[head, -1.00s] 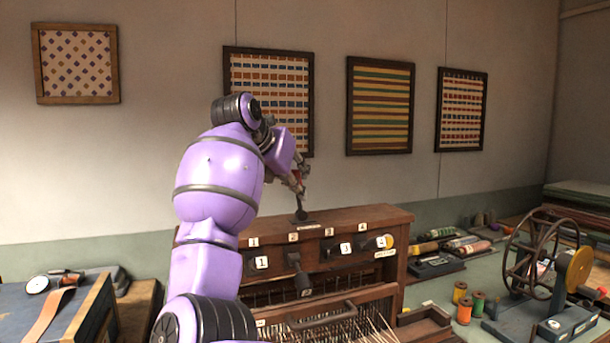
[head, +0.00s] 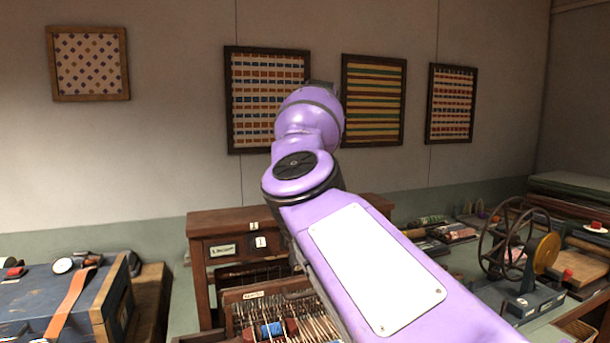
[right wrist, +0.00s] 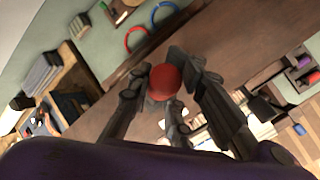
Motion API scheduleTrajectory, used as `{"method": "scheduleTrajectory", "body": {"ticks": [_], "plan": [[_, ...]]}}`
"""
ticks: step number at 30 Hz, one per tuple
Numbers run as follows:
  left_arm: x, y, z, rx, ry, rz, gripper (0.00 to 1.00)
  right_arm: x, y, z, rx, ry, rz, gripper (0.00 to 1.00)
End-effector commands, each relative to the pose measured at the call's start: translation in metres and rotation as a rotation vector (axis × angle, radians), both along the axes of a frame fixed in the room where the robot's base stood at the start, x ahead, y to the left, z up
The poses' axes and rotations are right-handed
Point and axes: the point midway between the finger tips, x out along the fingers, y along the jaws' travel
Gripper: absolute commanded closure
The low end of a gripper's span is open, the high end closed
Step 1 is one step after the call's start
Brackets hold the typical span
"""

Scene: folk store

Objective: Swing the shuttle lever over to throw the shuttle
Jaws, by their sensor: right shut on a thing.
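The wooden loom cabinet (head: 205,273) stands in the middle of the head view, with numbered cards on its front. A blue shuttle-like spool with red-brown ends (head: 272,330) lies over the pale threads at the cabinet's lower front. My right arm crosses the head view from the lower right and hides the cabinet's right side, the lever and my right gripper. In the right wrist view my right gripper (right wrist: 170,80) is shut on a round red knob (right wrist: 163,82). The lever's shaft below the knob cannot be made out. My left gripper is not in view.
A blue chest (head: 50,305) with an orange strap stands at left. At right are a spoked winding wheel (head: 508,240), yarn bundles (head: 452,233) and stacked cloth (head: 570,185). Framed weavings hang on the wall behind.

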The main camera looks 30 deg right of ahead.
Motion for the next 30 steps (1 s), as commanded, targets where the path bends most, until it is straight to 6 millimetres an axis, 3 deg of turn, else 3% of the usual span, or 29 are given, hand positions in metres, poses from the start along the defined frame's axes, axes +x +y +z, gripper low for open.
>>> {"method": "scheduleTrajectory", "body": {"ticks": [1,15,16,20,30], "plan": [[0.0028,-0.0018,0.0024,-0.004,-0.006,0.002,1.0,0.001,-0.002,0.0084,0.002,-0.02,-0.001,1.0],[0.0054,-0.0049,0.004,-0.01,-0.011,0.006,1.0,0.0005,-0.0037,0.0081,0.014,-0.024,-0.002,1.0],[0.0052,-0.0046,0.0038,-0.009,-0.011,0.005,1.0,0.0005,-0.0038,0.0082,0.014,-0.024,-0.002,0.8],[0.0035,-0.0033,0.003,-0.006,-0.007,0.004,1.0,0.0001,-0.0042,0.0075,0.014,-0.022,-0.002,0.65],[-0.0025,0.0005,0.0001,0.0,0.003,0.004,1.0,-0.0009,-0.0028,0.0048,0.016,-0.013,-0.002,0.65]]}}
